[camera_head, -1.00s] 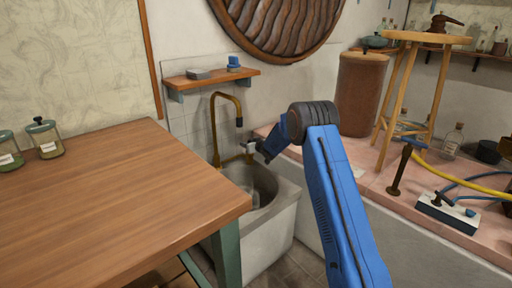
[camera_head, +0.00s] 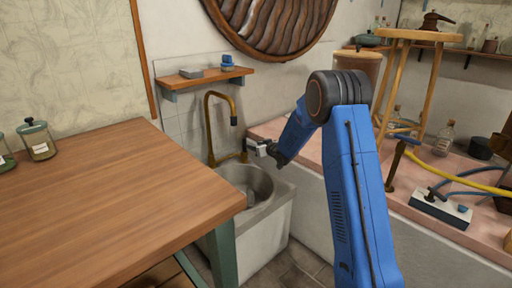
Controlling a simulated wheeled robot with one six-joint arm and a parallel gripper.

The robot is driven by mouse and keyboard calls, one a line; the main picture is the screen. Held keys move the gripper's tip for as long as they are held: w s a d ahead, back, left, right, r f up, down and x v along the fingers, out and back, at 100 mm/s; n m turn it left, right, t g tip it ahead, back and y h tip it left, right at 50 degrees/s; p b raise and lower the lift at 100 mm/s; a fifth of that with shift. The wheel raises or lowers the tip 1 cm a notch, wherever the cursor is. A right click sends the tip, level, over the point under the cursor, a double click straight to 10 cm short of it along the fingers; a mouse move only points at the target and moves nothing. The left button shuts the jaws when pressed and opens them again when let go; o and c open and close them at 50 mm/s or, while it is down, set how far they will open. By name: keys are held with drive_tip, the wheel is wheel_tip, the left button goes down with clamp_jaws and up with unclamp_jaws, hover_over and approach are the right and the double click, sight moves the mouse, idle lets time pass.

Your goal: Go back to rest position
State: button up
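My gripper (camera_head: 262,148) is at the end of my blue arm, above the right rim of the sink and right of the brass tap. It is small in the view and partly hidden by my wrist, so I cannot tell whether its fingers are apart. I see nothing clearly held in it. The white stone sink (camera_head: 265,237) stands below it, with a grey object (camera_head: 265,202) inside its basin.
A wooden table (camera_head: 110,190) with green-lidded jars (camera_head: 38,140) is at the left. The brass tap (camera_head: 208,125) rises behind the sink. A pink counter (camera_head: 405,180) at the right holds a wooden stool (camera_head: 384,85), bottles and a white-and-blue box (camera_head: 440,208).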

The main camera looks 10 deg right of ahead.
idle(0.3)
drive_tip(key=s+d+r+m+g+h, duration=0.1)
drive_tip(key=s+d+r+h, duration=0.1)
drive_tip(key=s+r, duration=0.6)
drive_tip(key=s+d+r+m+g+h, duration=0.15)
drive_tip(key=s+r, duration=0.25)
drive_tip(key=s, duration=0.7)
drive_tip(key=s+d+r+m+g+h, duration=0.1)
drive_tip(key=s+d+r+h, duration=0.15)
drive_tip(key=s+r, duration=0.55)
drive_tip(key=s+a+f+g, duration=0.1)
drive_tip(key=s+f+g, duration=0.1)
drive_tip(key=s, duration=1.9)
drive_tip(key=s+a+f+g+y, duration=0.1)
drive_tip(key=s+f+g, duration=0.2)
drive_tip(key=s, duration=1.9)
drive_tip(key=shift+s+a+f, duration=0.15)
drive_tip(key=shift+s+f, duration=0.05)
drive_tip(key=shift+f, duration=0.6)
drive_tip(key=shift+w, duration=0.1)
